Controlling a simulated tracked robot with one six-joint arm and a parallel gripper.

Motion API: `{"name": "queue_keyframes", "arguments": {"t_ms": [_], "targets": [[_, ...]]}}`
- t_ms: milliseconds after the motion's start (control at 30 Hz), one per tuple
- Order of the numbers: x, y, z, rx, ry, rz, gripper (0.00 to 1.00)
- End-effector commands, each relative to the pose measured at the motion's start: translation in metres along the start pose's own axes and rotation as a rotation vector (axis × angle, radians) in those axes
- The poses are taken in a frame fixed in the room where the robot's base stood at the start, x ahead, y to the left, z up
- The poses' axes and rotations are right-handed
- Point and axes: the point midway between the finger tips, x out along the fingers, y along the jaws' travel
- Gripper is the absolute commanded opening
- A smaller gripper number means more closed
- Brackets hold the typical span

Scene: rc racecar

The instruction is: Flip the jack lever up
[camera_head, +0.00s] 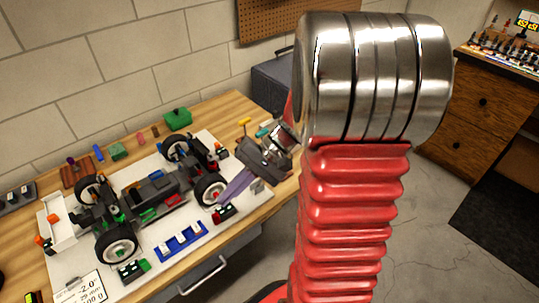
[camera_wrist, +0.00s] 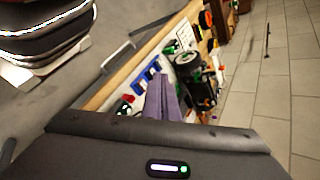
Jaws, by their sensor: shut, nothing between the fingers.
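The RC racecar (camera_head: 150,195) stands on a white board on the workbench, with its black wheels showing. My gripper (camera_head: 224,198) has its purple fingers shut together and empty, pointing down beside the car's near right wheel (camera_head: 210,190). A small dark block with red and green parts (camera_head: 226,213) lies just below the fingertips; it may be the jack, but I cannot make out its lever. In the wrist view, my gripper (camera_wrist: 160,80) shows its purple fingers closed, with a red and green piece (camera_wrist: 124,105) to their left.
A blue tray (camera_head: 181,243) with white parts lies on the white board (camera_head: 205,240) in front of the car. A similar dark and green block (camera_head: 132,268) sits near the front left wheel. A green box (camera_head: 177,119) stands at the back. A display card (camera_head: 84,287) is at the near edge.

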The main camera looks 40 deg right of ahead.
Motion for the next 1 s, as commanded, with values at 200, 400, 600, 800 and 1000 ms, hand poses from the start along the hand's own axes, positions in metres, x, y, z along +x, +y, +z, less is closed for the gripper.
{"name": "queue_keyframes", "arguments": {"t_ms": [200, 400, 600, 800, 1000], "targets": [[-0.012, 0.018, -0.039, 0.113, 0.0, -0.203, 0.0], [-0.028, 0.039, -0.076, 0.198, 0.029, -0.397, 0.0], [-0.048, 0.07, -0.112, 0.273, 0.086, -0.594, 0.0], [-0.07, 0.112, -0.145, 0.34, 0.172, -0.791, 0.0], [-0.093, 0.165, -0.173, 0.4, 0.286, -0.983, 0.0]]}}
